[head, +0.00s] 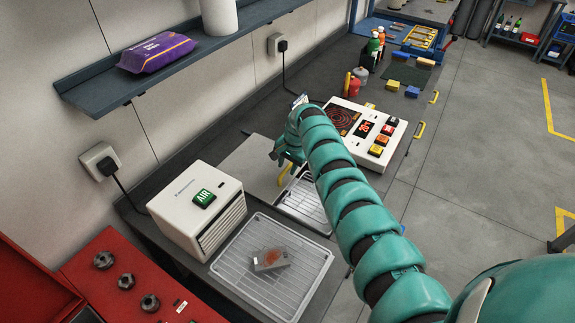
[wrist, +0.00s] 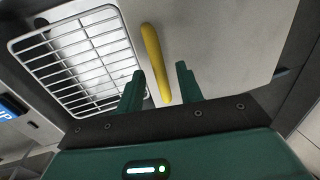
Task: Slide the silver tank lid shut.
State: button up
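The silver tank lid (head: 247,163) is a flat plate lying behind the tank opening, its yellow handle (head: 284,173) near the edge beside the opening. The lid (wrist: 225,40) and handle (wrist: 152,55) also show in the wrist view. The tank stands partly open, with a wire rack (head: 308,208) in it; the rack (wrist: 75,55) is left of the handle in the wrist view. My gripper (head: 283,158) is over the lid by the handle. In the wrist view my gripper (wrist: 157,76) has its fingers apart, with the handle's near end between them in the picture. I see no contact.
A white AIR unit (head: 188,205) and a wire-racked tray (head: 250,295) with a small part (head: 269,260) stand in front of the tank. A white control box (head: 355,130) stands beyond it. A wall shelf (head: 180,50) holds a purple pack (head: 156,52).

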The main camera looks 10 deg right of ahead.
jog(key=shift+f, duration=0.15)
grip_shut()
dwell(0.4)
